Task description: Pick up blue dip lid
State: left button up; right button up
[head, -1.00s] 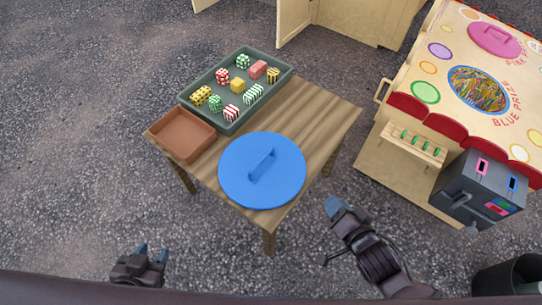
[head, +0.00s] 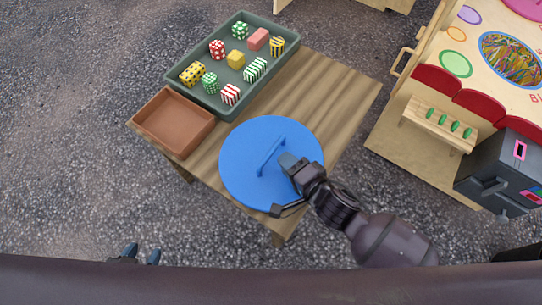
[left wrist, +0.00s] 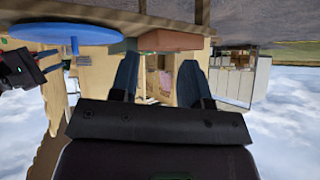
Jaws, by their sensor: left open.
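The blue dip lid (head: 245,185) is a round blue disc with a raised bar handle (head: 270,156). It lies on the near part of the wooden table. In the left wrist view, which is upside down, the lid (left wrist: 40,30) shows edge-on at the upper left. My right gripper (head: 289,162) is over the lid's right side, with its fingertips close to the handle. I cannot tell whether they touch it or how far they are apart. My left gripper (head: 141,252) is open and empty at the bottom left, away from the table; its two fingers also show in the left wrist view (left wrist: 156,80).
A green tray (head: 180,88) with several patterned blocks stands at the back of the table (head: 335,95). An empty brown tray (head: 170,122) is left of the lid. A game counter (head: 410,140) with a grey box (head: 485,165) stands at the right.

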aim_at(273, 153)
jog(key=shift+w+a+f, duration=0.2)
jog(key=shift+w+a, duration=0.15)
jog(key=shift+w, duration=0.05)
jog(key=shift+w+a+f, duration=0.15)
jog(key=shift+w+a, duration=0.1)
jog(key=shift+a, duration=0.1)
jog(key=b+x, duration=0.1)
jog(key=x, duration=0.1)
jog(key=shift+w+a+f, duration=0.15)
jog(key=shift+a, duration=0.25)
jog(key=shift+w+a+f+b, duration=0.15)
jog(key=shift+w+a+b, duration=0.25)
jog(key=shift+w, duration=0.25)
jog(key=c, duration=0.5)
pick_arm(q)
jog(key=shift+w+d+f+m, duration=0.1)
jog(key=shift+w+d+m, duration=0.1)
jog(key=shift+w+m, duration=0.15)
pick_arm(e)
grip_shut()
